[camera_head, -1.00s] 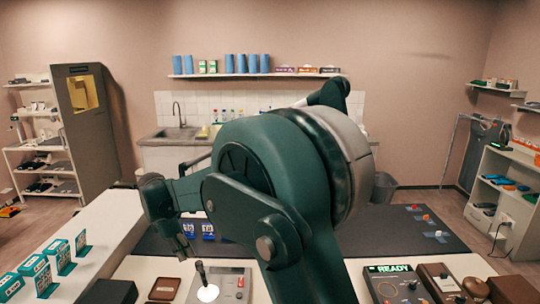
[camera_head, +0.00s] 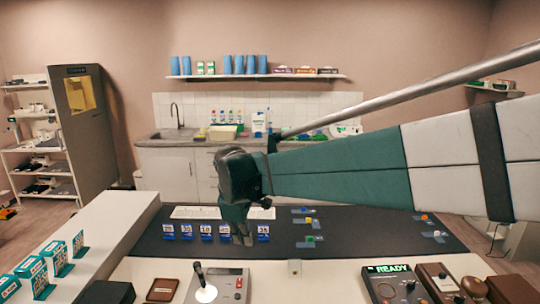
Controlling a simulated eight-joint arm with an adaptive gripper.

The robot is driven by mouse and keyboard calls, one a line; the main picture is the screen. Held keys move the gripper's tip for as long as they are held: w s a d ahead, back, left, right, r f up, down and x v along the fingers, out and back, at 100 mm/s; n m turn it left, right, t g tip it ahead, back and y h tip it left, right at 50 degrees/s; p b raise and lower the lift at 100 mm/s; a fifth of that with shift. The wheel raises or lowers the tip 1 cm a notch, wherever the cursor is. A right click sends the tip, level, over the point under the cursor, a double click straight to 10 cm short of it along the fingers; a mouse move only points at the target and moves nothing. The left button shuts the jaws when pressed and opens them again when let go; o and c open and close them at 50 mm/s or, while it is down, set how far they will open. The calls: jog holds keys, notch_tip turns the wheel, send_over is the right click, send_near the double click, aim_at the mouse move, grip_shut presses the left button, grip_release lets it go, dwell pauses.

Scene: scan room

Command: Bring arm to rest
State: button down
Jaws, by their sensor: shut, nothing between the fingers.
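My arm reaches in from the right edge across the picture, with a green and white link. Its dark wrist hangs above the dark mat (camera_head: 370,238). My gripper (camera_head: 244,240) points down below the wrist, near the row of blue number cards (camera_head: 205,232). It is shut and holds nothing. It overlaps the right part of the row in the picture; whether it touches the mat or a card I cannot tell.
A joystick box (camera_head: 222,285) stands at the front, with a READY panel (camera_head: 393,284) to its right. Small coloured pieces on blue tags (camera_head: 310,239) lie on the mat. A white counter (camera_head: 110,225) is at left. A sink counter (camera_head: 185,140) stands behind.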

jog(key=s+d+r+m+t, duration=0.1)
jog(key=s+d+m, duration=0.4)
jog(key=d, duration=0.4)
jog(key=s+d+r+m+t, duration=0.1)
jog(key=s+d+r+m, duration=0.1)
jog(key=s+d, duration=0.65)
jog(key=s+d+f+m+t, duration=0.1)
jog(key=s+d+f+m, duration=0.2)
jog(key=s+d, duration=0.3)
jog(key=s+d+f+m+t+b, duration=0.1)
jog(key=s+d+f+m, duration=0.2)
jog(key=s, duration=0.6)
jog(key=shift+d+f+m, duration=0.35)
jog(key=shift+d+m, duration=0.95)
jog(key=shift+d, duration=0.6)
jog(key=shift+w+r, duration=0.1)
jog(key=shift+w, duration=0.05)
dwell(0.5)
